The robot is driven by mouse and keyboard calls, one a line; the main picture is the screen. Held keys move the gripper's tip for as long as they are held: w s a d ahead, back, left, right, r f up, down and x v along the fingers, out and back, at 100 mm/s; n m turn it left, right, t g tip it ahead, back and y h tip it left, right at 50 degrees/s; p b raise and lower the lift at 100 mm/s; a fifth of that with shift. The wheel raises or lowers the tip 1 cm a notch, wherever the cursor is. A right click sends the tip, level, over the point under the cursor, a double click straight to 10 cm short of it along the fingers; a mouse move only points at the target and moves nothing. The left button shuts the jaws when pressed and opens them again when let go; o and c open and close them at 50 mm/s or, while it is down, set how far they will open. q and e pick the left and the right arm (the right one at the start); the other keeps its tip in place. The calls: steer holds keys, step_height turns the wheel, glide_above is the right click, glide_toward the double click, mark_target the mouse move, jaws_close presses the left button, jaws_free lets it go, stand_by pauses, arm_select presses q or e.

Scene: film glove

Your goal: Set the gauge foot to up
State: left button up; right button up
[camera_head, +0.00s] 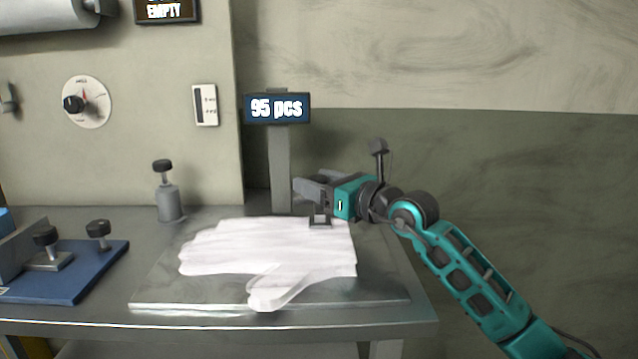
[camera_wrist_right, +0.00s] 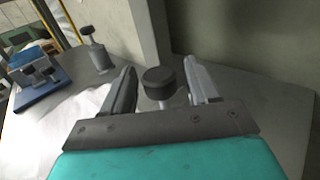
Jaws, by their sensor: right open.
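A white glove (camera_head: 270,250) lies flat on a grey plate (camera_head: 165,295), cuff to the right. It also shows in the right wrist view (camera_wrist_right: 60,125). A small dark square foot (camera_head: 320,222), which looks like the gauge foot, sits at the cuff's back edge, seemingly down on it. My right gripper (camera_head: 308,187) is above this foot, pointing left. In the right wrist view, a black knob (camera_wrist_right: 160,82) on a grey stem stands between the open fingers, with a gap on both sides. The gripper hides this knob in the head view. My left gripper is not in view.
A post with a "95 pcs" display (camera_head: 277,108) stands just behind the glove. A grey knobbed cylinder (camera_head: 168,203) and a blue board (camera_head: 75,285) with black knobs are at left. A dial (camera_head: 86,102) is on the wall.

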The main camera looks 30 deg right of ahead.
jaws_close()
stand_by(0.4)
step_height(320, 180, up, 8)
steer(key=p, duration=0.6)
steer(key=shift+r+p, duration=0.15)
steer(key=shift+p, duration=0.15)
steer(key=shift+r, duration=0.25)
jaws_free()
steer(key=shift+f, duration=0.1)
steer(key=shift+s, duration=0.1)
